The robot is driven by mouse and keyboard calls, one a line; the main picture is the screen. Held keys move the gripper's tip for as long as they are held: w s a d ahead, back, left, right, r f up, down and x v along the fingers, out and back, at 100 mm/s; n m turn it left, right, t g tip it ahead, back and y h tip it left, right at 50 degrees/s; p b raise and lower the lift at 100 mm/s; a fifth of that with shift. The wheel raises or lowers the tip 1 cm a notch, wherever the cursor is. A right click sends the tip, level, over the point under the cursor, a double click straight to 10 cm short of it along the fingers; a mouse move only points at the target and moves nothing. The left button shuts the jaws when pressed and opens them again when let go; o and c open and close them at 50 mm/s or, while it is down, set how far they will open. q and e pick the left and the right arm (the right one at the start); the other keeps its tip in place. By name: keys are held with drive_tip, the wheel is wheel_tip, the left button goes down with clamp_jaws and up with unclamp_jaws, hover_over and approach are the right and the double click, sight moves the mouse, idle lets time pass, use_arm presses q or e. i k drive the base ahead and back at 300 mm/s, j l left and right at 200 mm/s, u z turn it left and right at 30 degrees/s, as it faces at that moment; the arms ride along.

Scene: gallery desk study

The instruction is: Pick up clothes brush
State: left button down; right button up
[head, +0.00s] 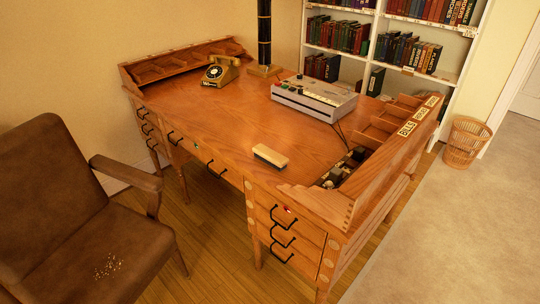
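The clothes brush (270,155) lies on the wooden desk (220,120), near its front edge and left of the right-hand organizer. It has a pale wooden back on top and a darker lower part. It stands clear of other objects. Neither of my grippers is in the head view.
A brown armchair (75,215) with light crumbs on its seat stands in front of the desk at left. A grey tape recorder (314,97), a rotary telephone (221,71) and a lamp base (265,70) stand farther back. A wicker basket (466,142) stands right. Carpet at right is clear.

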sight(273, 159)
drive_tip(key=u, duration=1.15)
drive_tip(key=i+l, duration=0.15)
drive_tip(key=i, duration=0.55)
drive_tip(key=i+z, duration=0.2)
drive_tip(key=z, duration=0.15)
drive_tip(key=i+z, duration=0.35)
drive_tip(key=i+j+z, duration=0.1)
drive_tip(key=z, duration=0.25)
